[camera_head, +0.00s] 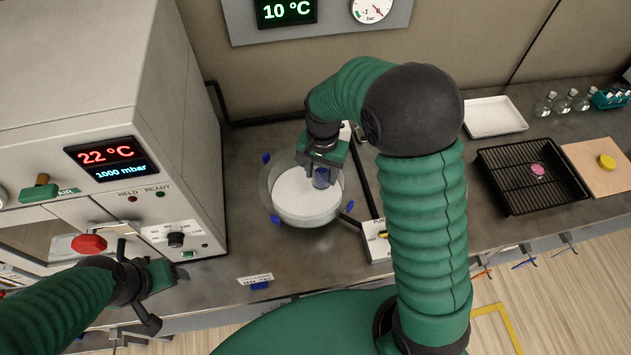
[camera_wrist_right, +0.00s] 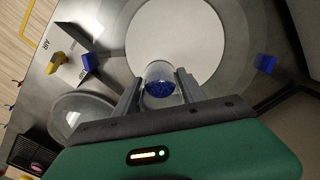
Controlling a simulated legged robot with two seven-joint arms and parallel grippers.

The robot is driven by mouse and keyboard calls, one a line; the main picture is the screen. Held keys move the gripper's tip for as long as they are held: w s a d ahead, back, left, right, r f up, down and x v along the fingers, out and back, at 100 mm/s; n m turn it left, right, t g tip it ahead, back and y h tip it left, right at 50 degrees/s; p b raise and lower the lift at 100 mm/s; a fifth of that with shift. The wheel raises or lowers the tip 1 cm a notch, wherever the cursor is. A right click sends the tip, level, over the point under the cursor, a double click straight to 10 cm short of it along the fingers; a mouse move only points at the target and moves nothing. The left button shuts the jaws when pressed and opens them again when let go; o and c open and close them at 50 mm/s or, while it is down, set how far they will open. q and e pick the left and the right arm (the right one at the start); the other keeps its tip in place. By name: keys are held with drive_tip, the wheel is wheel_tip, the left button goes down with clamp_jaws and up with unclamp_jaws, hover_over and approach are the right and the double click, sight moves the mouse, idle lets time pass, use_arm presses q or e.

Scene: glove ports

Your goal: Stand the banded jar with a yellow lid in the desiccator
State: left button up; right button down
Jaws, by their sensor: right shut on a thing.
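My right gripper (camera_head: 321,172) is shut on a clear vessel with blue contents (camera_wrist_right: 160,84), also visible between its fingers in the head view (camera_head: 320,180). I see no bands or yellow lid on this vessel. It is upright over the white plate (camera_head: 300,197) inside the round glass desiccator (camera_head: 266,190), towards the plate's edge; I cannot tell whether it touches the plate. A yellow disc (camera_head: 606,161) lies on the tan board at the far right; I cannot tell whether it is a jar's lid. My left gripper (camera_head: 160,277) hangs before the oven, jaws unclear.
Blue clips (camera_head: 276,219) sit around the desiccator. A clear dome (camera_wrist_right: 85,120) is beside it in the wrist view. A black rack (camera_head: 525,195) with a pink disc, a white tray (camera_head: 494,116) and several bottles (camera_head: 562,102) are at the right. Bench left of the desiccator is bare.

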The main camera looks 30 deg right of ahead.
sight(319, 183)
drive_tip(key=f, duration=0.4)
drive_tip(key=shift+w+d+f, duration=0.2)
drive_tip(key=shift+d+f, duration=0.1)
drive_tip(key=shift+d, duration=0.1)
drive_tip(key=shift+s+a+r, duration=0.1)
drive_tip(key=shift+a, duration=0.55)
drive_tip(key=c, duration=0.9)
unclamp_jaws()
drive_tip(key=shift+c, duration=0.2)
drive_tip(key=shift+o, duration=1.3)
drive_tip(key=shift+d+f, duration=0.2)
drive_tip(key=shift+d, duration=0.25)
wheel_tip(319, 183, up, 12)
drive_tip(key=s+a+f+n+t, duration=0.1)
drive_tip(key=s+n, duration=0.2)
drive_tip(key=s, duration=0.1)
drive_tip(key=s+a+f+n, duration=0.1)
drive_tip(key=s+f+n, duration=0.1)
drive_tip(key=s+n, duration=0.1)
drive_tip(key=s+a+f+n+t, duration=0.1)
drive_tip(key=s+n, duration=0.2)
drive_tip(key=s, duration=0.1)
drive_tip(key=shift+s+a+f+t, duration=0.2)
drive_tip(key=shift+s+t, duration=0.1)
drive_tip(key=shift+s, duration=0.1)
